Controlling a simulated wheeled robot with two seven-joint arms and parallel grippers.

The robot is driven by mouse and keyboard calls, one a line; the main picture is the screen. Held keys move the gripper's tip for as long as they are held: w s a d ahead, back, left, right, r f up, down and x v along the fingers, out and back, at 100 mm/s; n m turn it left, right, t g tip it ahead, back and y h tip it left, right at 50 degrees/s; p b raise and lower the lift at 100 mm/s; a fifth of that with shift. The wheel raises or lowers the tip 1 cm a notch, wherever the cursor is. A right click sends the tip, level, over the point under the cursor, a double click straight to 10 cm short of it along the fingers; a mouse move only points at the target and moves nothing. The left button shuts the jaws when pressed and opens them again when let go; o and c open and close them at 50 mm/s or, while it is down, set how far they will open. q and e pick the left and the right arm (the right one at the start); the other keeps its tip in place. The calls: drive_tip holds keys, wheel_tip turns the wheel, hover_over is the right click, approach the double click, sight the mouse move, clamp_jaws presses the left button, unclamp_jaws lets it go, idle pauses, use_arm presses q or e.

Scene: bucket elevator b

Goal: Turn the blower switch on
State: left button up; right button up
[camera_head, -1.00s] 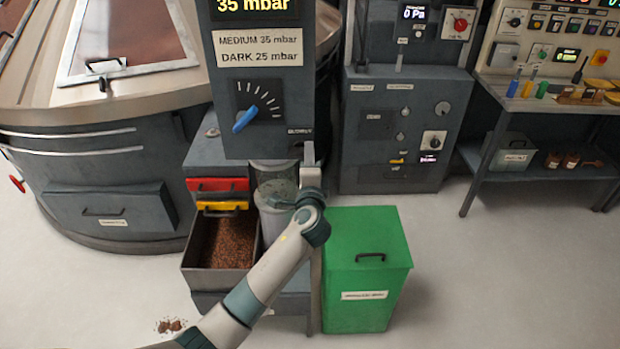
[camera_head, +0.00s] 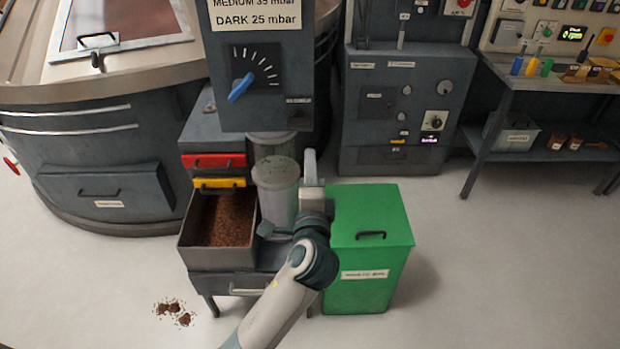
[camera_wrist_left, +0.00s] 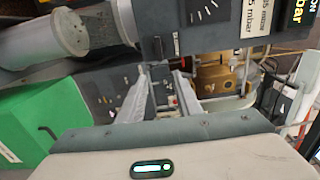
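The blower switch (camera_head: 298,115) is a small dark part low on the right of the grey control panel (camera_head: 222,60), under a label that seems to read BLOWER. Its position is too small and dark to tell. My left gripper (camera_head: 310,165) stands just below the panel's lower edge, pointing up and apart from the switch. It also shows in the left wrist view (camera_wrist_left: 162,90), with two pale fingers spread and nothing between them. The panel's lower end also shows there, at the top. My right gripper is in neither view.
A blue-pointer dial (camera_head: 241,87) is on the same panel. A clear cylinder (camera_head: 276,190) stands close left of my gripper, beside a tray of beans (camera_head: 219,258). A green bin (camera_head: 370,240) stands to the right. Open floor lies further right.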

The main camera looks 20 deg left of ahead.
use_arm(q)
drive_tip(key=shift+v, duration=0.8)
